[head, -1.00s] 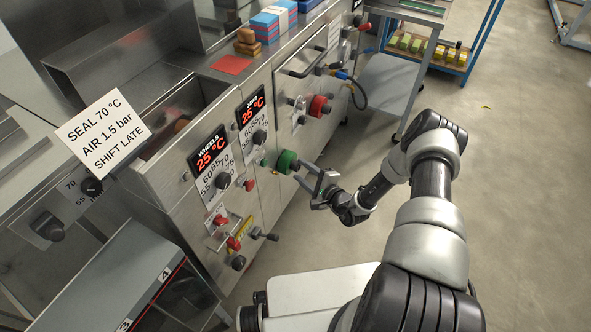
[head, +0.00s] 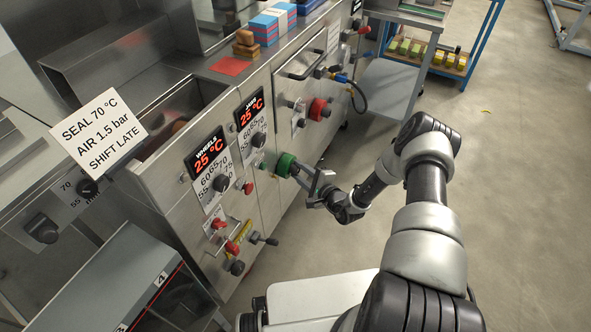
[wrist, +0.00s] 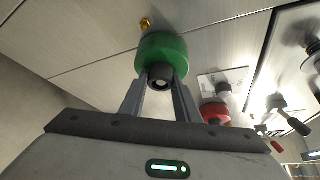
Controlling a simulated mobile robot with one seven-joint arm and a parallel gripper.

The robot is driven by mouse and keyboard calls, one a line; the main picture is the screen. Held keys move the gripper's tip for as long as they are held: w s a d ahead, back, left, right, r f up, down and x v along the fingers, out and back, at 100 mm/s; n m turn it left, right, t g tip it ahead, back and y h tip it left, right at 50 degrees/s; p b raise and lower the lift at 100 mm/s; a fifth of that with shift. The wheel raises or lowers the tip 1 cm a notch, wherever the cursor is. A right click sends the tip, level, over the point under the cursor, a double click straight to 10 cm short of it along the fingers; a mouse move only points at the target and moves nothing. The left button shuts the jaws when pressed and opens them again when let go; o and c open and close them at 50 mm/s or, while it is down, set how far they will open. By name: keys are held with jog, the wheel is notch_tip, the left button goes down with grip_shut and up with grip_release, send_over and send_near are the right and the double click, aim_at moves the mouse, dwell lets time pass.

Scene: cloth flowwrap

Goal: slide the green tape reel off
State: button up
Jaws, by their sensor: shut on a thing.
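The green tape reel (head: 286,165) sits on the front panel of the steel machine, right of the dials. In the wrist view the reel (wrist: 163,52) is a thick green ring with a dark round hub (wrist: 160,76) at its middle, facing me. My gripper (head: 300,177) reaches in from the right at the reel. In the wrist view its two fingers (wrist: 160,84) are on either side of the dark hub and shut on it. The contact points are partly hidden, and so is whatever the reel sits on behind.
Two temperature displays (head: 208,153) with dials are left of the reel. A red reel-like part (head: 318,109) sits farther along the panel. A black handle (head: 264,239) sticks out below. Open floor lies right of the machine. A sign (head: 98,130) stands at left.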

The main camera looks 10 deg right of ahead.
jog(key=shift+s+r, duration=0.1)
jog(key=shift+s, duration=0.3)
dwell(0.6)
jog(key=shift+s, duration=0.1)
jog(key=s+d+p, duration=0.1)
jog(key=s+d, duration=0.4)
jog(key=d, duration=0.3)
jog(key=shift+s+d, duration=0.2)
jog(key=shift+s, duration=0.05)
dwell(1.0)
